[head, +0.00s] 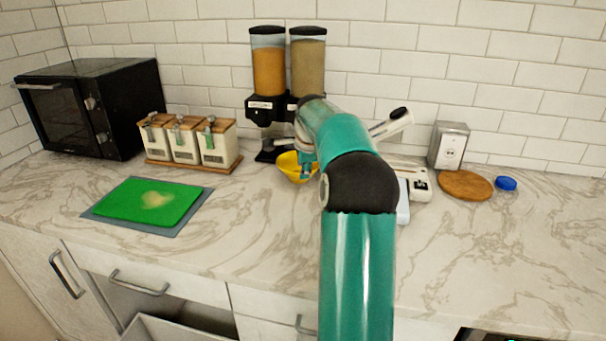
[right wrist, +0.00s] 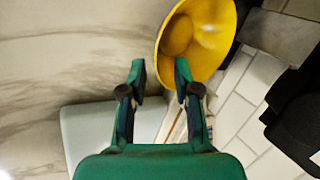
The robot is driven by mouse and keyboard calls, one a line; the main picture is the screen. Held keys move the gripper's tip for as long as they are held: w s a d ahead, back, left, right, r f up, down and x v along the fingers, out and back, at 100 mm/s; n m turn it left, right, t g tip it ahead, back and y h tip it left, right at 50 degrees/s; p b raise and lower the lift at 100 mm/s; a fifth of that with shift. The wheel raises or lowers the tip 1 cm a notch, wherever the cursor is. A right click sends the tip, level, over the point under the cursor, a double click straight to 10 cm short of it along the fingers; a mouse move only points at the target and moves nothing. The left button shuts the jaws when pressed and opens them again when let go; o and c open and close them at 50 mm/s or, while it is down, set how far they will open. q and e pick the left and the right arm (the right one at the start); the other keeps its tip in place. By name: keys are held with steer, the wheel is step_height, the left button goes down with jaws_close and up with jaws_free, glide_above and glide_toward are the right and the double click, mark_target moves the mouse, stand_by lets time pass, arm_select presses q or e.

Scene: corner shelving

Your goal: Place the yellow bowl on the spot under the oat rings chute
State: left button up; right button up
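The yellow bowl (head: 289,167) stands on the counter at the foot of the dispensers, partly hidden by my right arm. In the right wrist view the yellow bowl (right wrist: 205,35) shows its inside. My right gripper (head: 306,166) is at the bowl's right side. In the wrist view its fingers (right wrist: 160,78) are apart, with the bowl's near rim at the gap between them; contact cannot be told. The twin dispenser (head: 268,75) has an orange-filled left hopper and a tan-filled right hopper (head: 307,68). Its labels are unreadable, and the spot below is partly hidden. My left gripper is out of view.
A black microwave (head: 125,110), canisters (head: 218,145) on a wooden tray and a green cutting board (head: 150,202) are on the left. A metal box (head: 449,146), wooden board (head: 465,185) and blue lid (head: 506,184) are on the right. The front counter is largely clear.

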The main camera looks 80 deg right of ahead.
steer(key=v, duration=0.7)
stand_by(0.3)
